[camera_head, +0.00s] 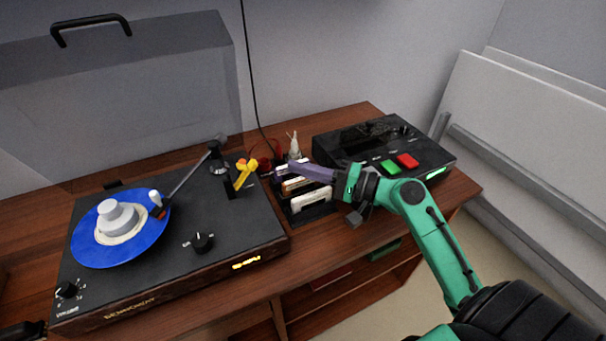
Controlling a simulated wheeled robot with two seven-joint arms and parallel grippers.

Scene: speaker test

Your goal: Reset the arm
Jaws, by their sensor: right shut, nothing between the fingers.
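The turntable's tone arm (186,178) runs from its pivot at the back right down to the blue record (92,249). Its head end lies over the record's right edge; I cannot tell if it touches. A black-based yellow piece (245,173) stands right of the tone arm. My right gripper (292,170) is shut and empty, pointing left above the rack of cassettes (311,200), well right of the tone arm. It hides part of the rack. My left gripper is not clearly in view.
The black turntable (245,226) has its grey lid (120,95) raised behind it. A black box with green and red buttons (342,143) stands at the right rear. A small pale figure (294,145) is behind the rack. The table front (310,247) is bare between turntable and my arm.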

